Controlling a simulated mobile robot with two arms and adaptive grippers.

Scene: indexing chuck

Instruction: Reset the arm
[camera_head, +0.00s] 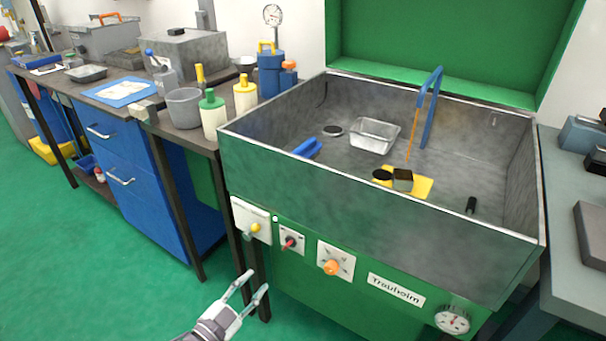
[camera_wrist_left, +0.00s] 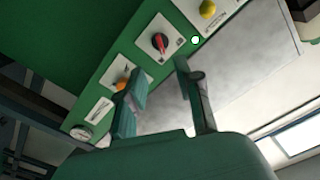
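My left gripper (camera_head: 258,280) comes in from the bottom of the head view. Its two fingers are apart with nothing between them. It is in front of and below the green washing station's control panel, and looks clear of it. In the left wrist view the fingers of the left gripper (camera_wrist_left: 160,75) are spread, with the panel behind them. The red switch (camera_wrist_left: 160,42) shows just beyond the fingertips. It also shows in the head view (camera_head: 289,243). The orange knob (camera_head: 332,267) sits to its right and is partly hidden by a finger in the wrist view. My right gripper is in neither view.
The metal basin (camera_head: 380,195) holds a clear tray (camera_head: 374,136), a yellow sponge or cloth (camera_head: 421,187) and a blue brush (camera_head: 308,148). A yellow button (camera_head: 255,227) and a gauge (camera_head: 453,320) are on the front. Bottles and a grey bucket (camera_head: 184,108) stand left. Green floor is open at lower left.

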